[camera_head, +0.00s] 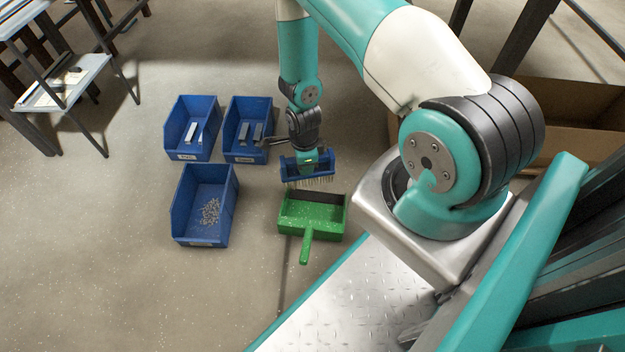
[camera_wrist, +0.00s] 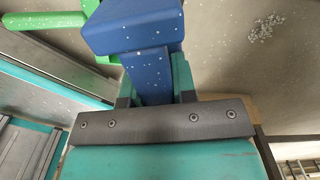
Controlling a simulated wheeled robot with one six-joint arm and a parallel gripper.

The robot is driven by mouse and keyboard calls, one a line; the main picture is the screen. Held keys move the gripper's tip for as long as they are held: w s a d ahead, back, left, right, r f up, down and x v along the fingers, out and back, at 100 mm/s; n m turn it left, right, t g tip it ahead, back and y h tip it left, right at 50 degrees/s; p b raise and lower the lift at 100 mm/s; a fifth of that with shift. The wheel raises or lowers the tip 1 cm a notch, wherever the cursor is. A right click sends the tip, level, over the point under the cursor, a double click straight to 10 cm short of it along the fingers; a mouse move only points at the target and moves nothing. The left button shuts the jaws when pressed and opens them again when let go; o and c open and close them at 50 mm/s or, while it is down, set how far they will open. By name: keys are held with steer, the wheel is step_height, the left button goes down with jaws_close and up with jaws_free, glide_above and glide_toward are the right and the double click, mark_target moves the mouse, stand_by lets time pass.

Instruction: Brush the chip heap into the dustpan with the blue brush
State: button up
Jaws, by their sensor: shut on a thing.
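My gripper (camera_head: 307,156) is shut on the blue brush (camera_head: 290,168), with its pale bristles pointing down just behind the green dustpan (camera_head: 297,227). In the wrist view, the brush (camera_wrist: 135,25) is held between the teal fingers of my gripper (camera_wrist: 155,78). The dustpan lies on the floor with its handle toward the camera, and its tray looks empty. Part of the dustpan (camera_wrist: 45,20) shows at the upper left of the wrist view. The chip heap (camera_wrist: 266,27) lies on the floor at the upper right of the wrist view. I cannot make out that heap in the head view.
Two blue bins (camera_head: 180,150) (camera_head: 235,157) with metal bars stand left of my gripper. A third blue bin (camera_head: 185,238) holds small bits. A cardboard box (camera_head: 570,145) is at the right. Open floor lies at the left.

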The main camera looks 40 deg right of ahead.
mark_target(313, 177)
steer(key=f+m, duration=0.1)
steer(key=s+f+m, duration=0.1)
steer(key=f, duration=0.1)
steer(key=s+f+m, duration=0.1)
steer(key=shift+d+f+m+b, duration=0.25)
steer(key=shift+d+m+b, duration=0.1)
steer(key=shift+m, duration=0.05)
steer(key=shift+s+f+b, duration=0.1)
steer(key=shift+f+b, duration=0.2)
steer(key=shift+f, duration=0.05)
step_height(313, 177, down, 5)
steer(key=b, duration=0.5)
steer(key=shift+f, duration=0.2)
steer(key=shift+w+d+f+b, duration=0.15)
steer(key=shift+w+d+b, duration=2.55)
steer(key=shift+w+d, duration=1.25)
steer(key=shift+w+d+f+b, duration=0.2)
steer(key=shift+w+d+b, duration=2.65)
steer(key=shift+d, duration=1.95)
steer(key=shift+w+d+f+b, duration=0.15)
steer(key=shift+w+d+b, duration=2.35)
steer(key=shift+w+d, duration=1.55)
steer(key=shift+s+d+f, duration=0.35)
steer(key=shift+s+f, duration=0.05)
steer(key=shift+f, duration=0.15)
